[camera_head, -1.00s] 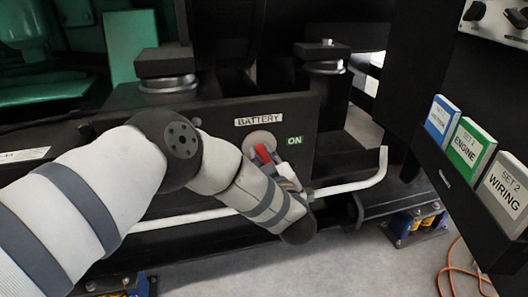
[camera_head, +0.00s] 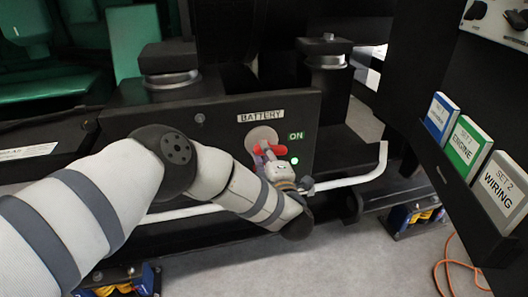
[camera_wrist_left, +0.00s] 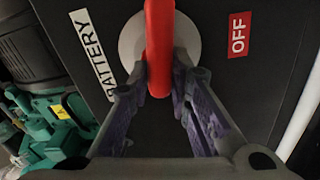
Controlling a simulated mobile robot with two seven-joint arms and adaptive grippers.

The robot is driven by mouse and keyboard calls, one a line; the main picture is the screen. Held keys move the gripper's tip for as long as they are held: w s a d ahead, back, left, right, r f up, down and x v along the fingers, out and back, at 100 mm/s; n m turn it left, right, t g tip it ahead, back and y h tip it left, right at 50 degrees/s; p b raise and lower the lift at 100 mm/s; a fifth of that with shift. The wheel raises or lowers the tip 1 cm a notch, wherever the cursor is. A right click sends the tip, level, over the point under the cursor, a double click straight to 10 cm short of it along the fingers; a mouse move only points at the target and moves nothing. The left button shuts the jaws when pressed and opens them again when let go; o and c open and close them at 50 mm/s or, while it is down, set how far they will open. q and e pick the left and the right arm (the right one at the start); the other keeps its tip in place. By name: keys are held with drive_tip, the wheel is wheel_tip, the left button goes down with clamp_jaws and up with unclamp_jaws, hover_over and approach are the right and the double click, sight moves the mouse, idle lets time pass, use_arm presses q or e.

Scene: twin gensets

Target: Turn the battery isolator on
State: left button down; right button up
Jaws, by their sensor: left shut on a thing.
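The battery isolator's red handle (camera_head: 272,150) sits on a round pale disc (camera_head: 262,135) on a black panel under the BATTERY label (camera_head: 261,116). It lies about level, toward the side of the green ON label (camera_head: 296,136). A green lamp (camera_head: 294,160) glows below that label. My left gripper (camera_head: 266,160) is shut on the handle, partly hidden by my wrist. In the left wrist view the red handle (camera_wrist_left: 159,45) stands between the fingers (camera_wrist_left: 160,82), and the red OFF label (camera_wrist_left: 239,35) is to the right.
A white rail (camera_head: 350,180) runs below the panel and bends up at right. A black rack with labelled binders (camera_head: 467,144) stands at right. An orange cable (camera_head: 447,265) lies on the floor. Mount blocks (camera_head: 167,60) stand above the panel.

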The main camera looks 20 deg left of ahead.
use_arm(q)
drive_tip(key=shift+f+n, duration=0.15)
drive_tip(key=shift+n, duration=0.85)
drive_tip(key=c, duration=1.5)
unclamp_jaws()
drive_tip(key=v, duration=1.2)
